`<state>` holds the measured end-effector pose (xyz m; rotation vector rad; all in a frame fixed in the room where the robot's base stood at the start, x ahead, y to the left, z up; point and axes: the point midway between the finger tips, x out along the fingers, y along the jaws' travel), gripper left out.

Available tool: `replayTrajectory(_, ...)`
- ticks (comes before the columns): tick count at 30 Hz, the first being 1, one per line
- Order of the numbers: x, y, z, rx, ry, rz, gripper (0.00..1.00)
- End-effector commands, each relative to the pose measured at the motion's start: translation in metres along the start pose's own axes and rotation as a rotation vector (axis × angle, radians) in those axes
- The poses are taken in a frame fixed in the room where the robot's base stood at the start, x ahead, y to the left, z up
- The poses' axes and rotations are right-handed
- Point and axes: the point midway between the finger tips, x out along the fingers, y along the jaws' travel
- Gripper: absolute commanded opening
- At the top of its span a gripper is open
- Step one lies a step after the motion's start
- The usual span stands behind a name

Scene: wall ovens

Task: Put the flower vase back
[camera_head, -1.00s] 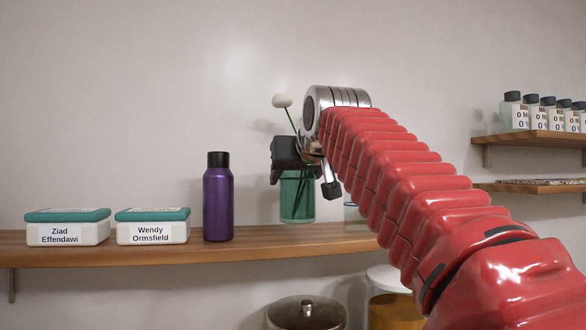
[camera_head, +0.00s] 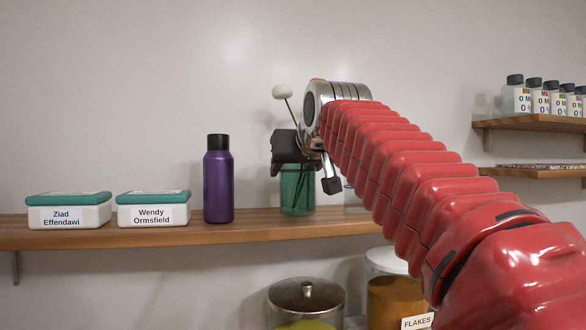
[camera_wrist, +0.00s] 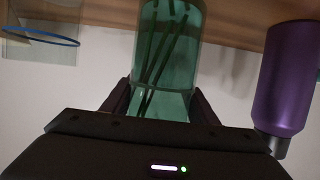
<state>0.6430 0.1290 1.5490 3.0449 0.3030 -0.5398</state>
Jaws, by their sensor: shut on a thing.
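The flower vase (camera_head: 297,197) is a green see-through glass with stems and a white bloom (camera_head: 282,91). My gripper (camera_head: 305,168) is shut on its upper part, and the vase is upright at the wooden shelf (camera_head: 255,222). Its base looks very near the shelf top; I cannot tell whether it touches. In the wrist view the vase (camera_wrist: 168,60) sits between both fingers of my gripper (camera_wrist: 160,103), with dark stems inside. The picture there is upside down, with the shelf (camera_wrist: 235,18) at the top.
A purple bottle (camera_head: 218,180) stands left of the vase, with two teal-lidded boxes (camera_head: 153,208) (camera_head: 69,210) farther left. A clear glass (camera_wrist: 40,40) stands on the vase's other side, mostly hidden by my arm in the head view. Jars (camera_head: 306,300) stand below.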

Motion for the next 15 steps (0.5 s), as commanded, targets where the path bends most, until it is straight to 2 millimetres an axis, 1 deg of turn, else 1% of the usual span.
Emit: replayTrajectory(15, 0.0013, -0.0001, 0.0048, 0.000, 0.004, 0.000, 0.18)
